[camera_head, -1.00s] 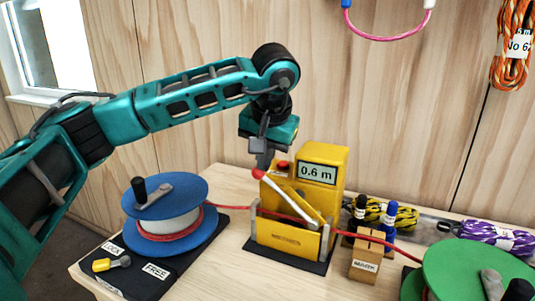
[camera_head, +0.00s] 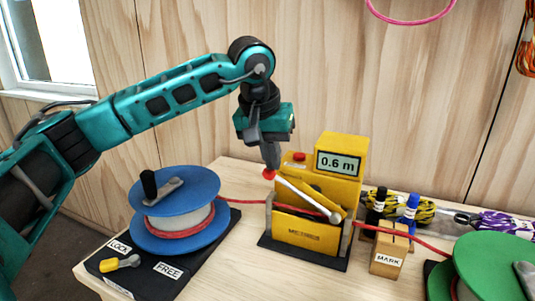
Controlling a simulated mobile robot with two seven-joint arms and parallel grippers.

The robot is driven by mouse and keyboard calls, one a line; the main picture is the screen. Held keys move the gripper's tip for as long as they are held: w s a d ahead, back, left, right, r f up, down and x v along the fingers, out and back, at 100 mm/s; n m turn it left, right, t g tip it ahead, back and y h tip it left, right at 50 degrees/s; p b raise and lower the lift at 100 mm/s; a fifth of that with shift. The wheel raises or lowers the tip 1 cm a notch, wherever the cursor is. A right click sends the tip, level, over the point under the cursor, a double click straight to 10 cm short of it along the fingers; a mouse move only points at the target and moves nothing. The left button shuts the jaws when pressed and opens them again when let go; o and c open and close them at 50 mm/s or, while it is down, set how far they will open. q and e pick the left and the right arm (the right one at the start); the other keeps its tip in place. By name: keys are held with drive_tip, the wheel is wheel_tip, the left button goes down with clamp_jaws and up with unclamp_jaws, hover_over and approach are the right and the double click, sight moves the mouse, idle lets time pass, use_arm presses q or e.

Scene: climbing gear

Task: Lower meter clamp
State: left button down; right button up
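The yellow meter (camera_head: 348,189) stands on a black base, and its display reads 0.6 m. Its clamp lever (camera_head: 303,196) is a pale bar with a red knob (camera_head: 269,175) at its upper left end, slanting down to a pivot at the right. My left gripper (camera_head: 271,164) points down with its fingers together and its tips at the top of the red knob. It looks shut and pressed on the knob, not around it. The red rope (camera_head: 236,201) runs through the meter. My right gripper is out of view.
A blue reel (camera_head: 206,188) with a crank stands left on a black board with LOCK and FREE labels. A green reel (camera_head: 497,258) is at the right. A wooden MARK block (camera_head: 388,262) with markers stands beside the meter. Rope bundles lie behind.

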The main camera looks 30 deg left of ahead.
use_arm(q)
drive_tip(key=shift+a+f+h+b, duration=0.3)
drive_tip(key=shift+a+f+b, duration=0.05)
drive_tip(key=shift+f, duration=0.3)
drive_tip(key=a+f+h+b, duration=0.3)
drive_tip(key=f+b, duration=0.4)
drive_tip(key=shift+s+a+n+h, duration=0.2)
drive_tip(key=shift+a+n+h, duration=0.05)
drive_tip(key=shift+n+h, duration=0.15)
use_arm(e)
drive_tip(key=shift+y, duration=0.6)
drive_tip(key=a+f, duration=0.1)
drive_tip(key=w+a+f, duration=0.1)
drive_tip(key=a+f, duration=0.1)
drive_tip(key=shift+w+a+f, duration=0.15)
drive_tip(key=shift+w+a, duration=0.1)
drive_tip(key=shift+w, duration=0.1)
use_arm(q)
drive_tip(key=shift+f, duration=0.2)
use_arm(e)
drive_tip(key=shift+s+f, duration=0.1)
use_arm(q)
drive_tip(key=shift+s, duration=0.1)
drive_tip(key=p+v, duration=0.1)
drive_tip(key=v, duration=1.2)
drive_tip(key=shift+r+p, duration=0.3)
drive_tip(key=shift+p, duration=0.1)
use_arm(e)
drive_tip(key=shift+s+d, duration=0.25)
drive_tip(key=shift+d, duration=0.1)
